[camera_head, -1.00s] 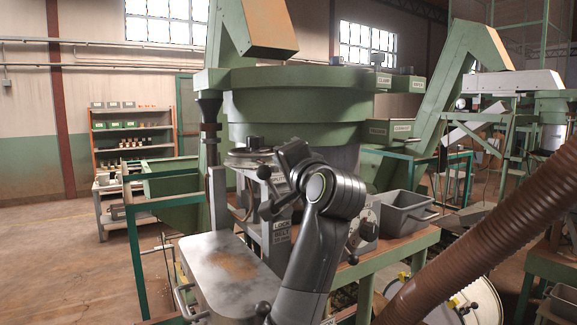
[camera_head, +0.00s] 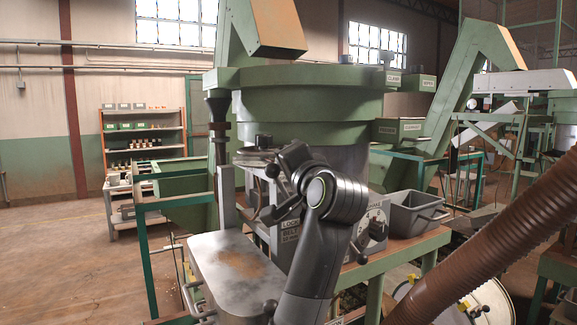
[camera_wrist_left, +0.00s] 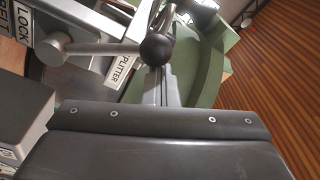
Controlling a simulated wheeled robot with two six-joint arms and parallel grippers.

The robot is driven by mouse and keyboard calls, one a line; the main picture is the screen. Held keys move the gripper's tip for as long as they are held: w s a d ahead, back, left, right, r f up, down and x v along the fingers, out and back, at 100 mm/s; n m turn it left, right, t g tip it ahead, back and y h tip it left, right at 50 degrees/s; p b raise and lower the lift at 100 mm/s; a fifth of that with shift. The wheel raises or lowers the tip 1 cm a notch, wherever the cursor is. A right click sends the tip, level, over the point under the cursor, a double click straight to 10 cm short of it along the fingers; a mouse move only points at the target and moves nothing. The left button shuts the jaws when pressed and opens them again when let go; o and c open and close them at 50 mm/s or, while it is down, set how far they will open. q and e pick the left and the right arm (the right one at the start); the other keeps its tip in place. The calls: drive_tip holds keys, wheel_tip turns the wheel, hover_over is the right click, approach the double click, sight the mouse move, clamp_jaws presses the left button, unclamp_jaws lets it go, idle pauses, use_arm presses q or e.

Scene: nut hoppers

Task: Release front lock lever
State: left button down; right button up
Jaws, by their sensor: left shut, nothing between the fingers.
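The lock lever is a grey rod with a black ball knob (camera_wrist_left: 158,48), and its pivot sits beside the LOCK label (camera_wrist_left: 27,25) in the left wrist view. In the head view, the LOCK plate (camera_head: 289,230) is on the grey machine front, partly behind my arm. My left gripper (camera_wrist_left: 166,82) is shut and empty, with its narrow fingers pointing at the knob. The tips overlap the knob in the picture; I cannot tell whether they touch. In the head view, my dark wrist hides most of the lever area. My right gripper is not in view.
A grey metal table (camera_head: 236,262) stands below the machine front. A grey bin (camera_head: 415,213) sits to the right on a bench. A brown ribbed hose (camera_head: 490,255) crosses the lower right. A green hopper bowl (camera_head: 300,110) rises behind. Open floor lies left.

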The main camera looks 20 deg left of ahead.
use_arm(q)
drive_tip(key=b+v, duration=0.8)
drive_tip(key=v, duration=0.9)
drive_tip(key=shift+b, duration=0.4)
drive_tip(key=shift+s+d, duration=0.15)
drive_tip(key=shift+s, duration=0.05)
drive_tip(key=shift+f, duration=0.15)
